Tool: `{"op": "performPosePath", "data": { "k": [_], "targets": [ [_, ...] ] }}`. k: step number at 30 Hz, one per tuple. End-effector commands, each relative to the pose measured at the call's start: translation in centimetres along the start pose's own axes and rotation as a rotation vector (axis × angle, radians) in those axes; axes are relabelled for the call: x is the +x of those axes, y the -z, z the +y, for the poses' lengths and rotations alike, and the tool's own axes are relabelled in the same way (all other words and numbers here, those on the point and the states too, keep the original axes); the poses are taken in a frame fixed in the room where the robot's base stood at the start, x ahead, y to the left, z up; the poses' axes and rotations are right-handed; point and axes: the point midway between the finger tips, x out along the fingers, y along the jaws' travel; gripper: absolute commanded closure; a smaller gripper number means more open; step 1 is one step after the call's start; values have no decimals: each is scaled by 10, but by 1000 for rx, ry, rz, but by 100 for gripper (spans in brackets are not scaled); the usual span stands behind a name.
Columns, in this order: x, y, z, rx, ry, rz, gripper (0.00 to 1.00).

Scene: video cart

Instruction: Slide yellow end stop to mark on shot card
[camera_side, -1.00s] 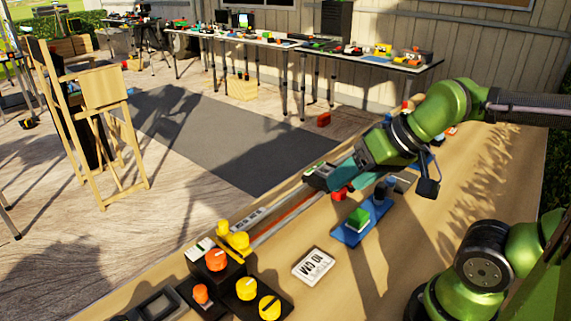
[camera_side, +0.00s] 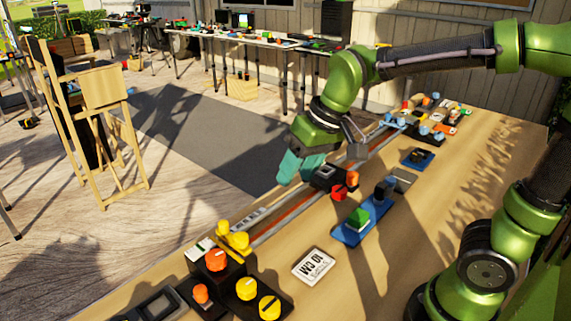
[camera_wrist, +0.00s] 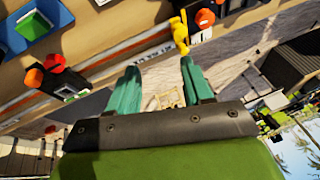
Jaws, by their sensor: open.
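The yellow end stop (camera_side: 233,237) sits at the near left end of the rail (camera_side: 290,212), next to a marked scale strip (camera_side: 250,217). It also shows at the top of the wrist view (camera_wrist: 180,32), beyond my fingertips. The shot card (camera_side: 313,266) is white, reads "10 CM" and lies flat on the bench to the right of the rail. My gripper (camera_side: 299,168) has teal fingers. It hangs above the rail's far side, between the end stop and the black carriage (camera_side: 327,176). In the wrist view my fingers (camera_wrist: 158,70) are apart with nothing between them.
A dark control box (camera_side: 230,285) with orange and yellow knobs stands close to the end stop. A blue tray (camera_side: 350,235) with a green block lies right of the rail. The carriage has red knobs (camera_side: 345,186). Bare bench surrounds the card.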

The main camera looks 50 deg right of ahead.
Motion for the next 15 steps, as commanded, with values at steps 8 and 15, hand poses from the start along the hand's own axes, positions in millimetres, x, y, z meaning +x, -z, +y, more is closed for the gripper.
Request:
{"op": "performPosePath", "data": {
  "k": [8,15],
  "targets": [
    [56,77,-52,-222,-96,-212,50],
    [88,118,-84,-363,-162,-323,50]
  ]
}}
